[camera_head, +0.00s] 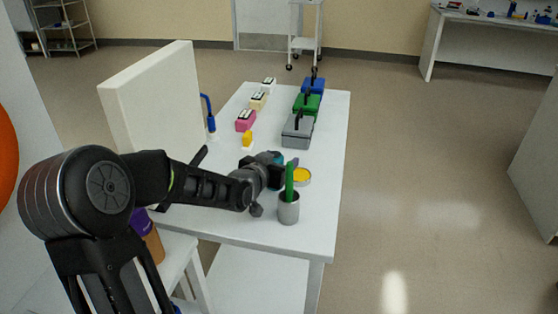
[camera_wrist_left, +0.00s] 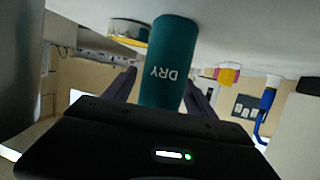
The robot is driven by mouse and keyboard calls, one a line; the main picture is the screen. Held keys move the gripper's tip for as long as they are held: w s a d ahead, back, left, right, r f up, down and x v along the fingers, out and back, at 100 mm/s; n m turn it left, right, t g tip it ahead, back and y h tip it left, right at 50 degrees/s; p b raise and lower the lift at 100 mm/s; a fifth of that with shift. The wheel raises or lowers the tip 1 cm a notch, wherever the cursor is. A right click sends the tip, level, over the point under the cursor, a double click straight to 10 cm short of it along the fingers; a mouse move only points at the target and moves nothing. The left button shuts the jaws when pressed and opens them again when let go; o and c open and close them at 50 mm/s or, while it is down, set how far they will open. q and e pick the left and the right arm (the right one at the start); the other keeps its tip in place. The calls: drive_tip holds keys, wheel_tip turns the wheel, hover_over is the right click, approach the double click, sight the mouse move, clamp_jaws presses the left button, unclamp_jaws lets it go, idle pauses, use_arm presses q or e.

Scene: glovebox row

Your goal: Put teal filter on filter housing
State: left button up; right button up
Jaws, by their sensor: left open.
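The teal filter (camera_wrist_left: 168,65), a cylinder marked "DRY", stands between the two fingers of my left gripper (camera_wrist_left: 163,80) in the left wrist view, which shows the scene upside down. The fingers are apart, one on each side of it; I cannot tell if either touches it. In the head view my left gripper (camera_head: 276,175) is low over the white table, and only a bit of the teal filter (camera_head: 272,157) shows behind it. I cannot clearly identify the filter housing. My right gripper is not in view.
A grey cup (camera_head: 289,211) with a green stick and a round yellow-topped dish (camera_head: 302,176) stand close beside the gripper. A yellow item (camera_head: 247,139), a pink box (camera_head: 244,121) and a grey case (camera_head: 297,130) are farther back. A white panel (camera_head: 155,95) stands left.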

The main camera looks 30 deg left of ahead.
use_arm(q)
drive_tip(key=shift+r+p, duration=0.2)
drive_tip(key=shift+p, duration=0.1)
drive_tip(key=shift+s, duration=0.35)
drive_tip(key=p+v, duration=0.1)
drive_tip(key=v, duration=1)
drive_tip(key=shift+s+d+r, duration=0.1)
drive_tip(key=shift+s, duration=0.05)
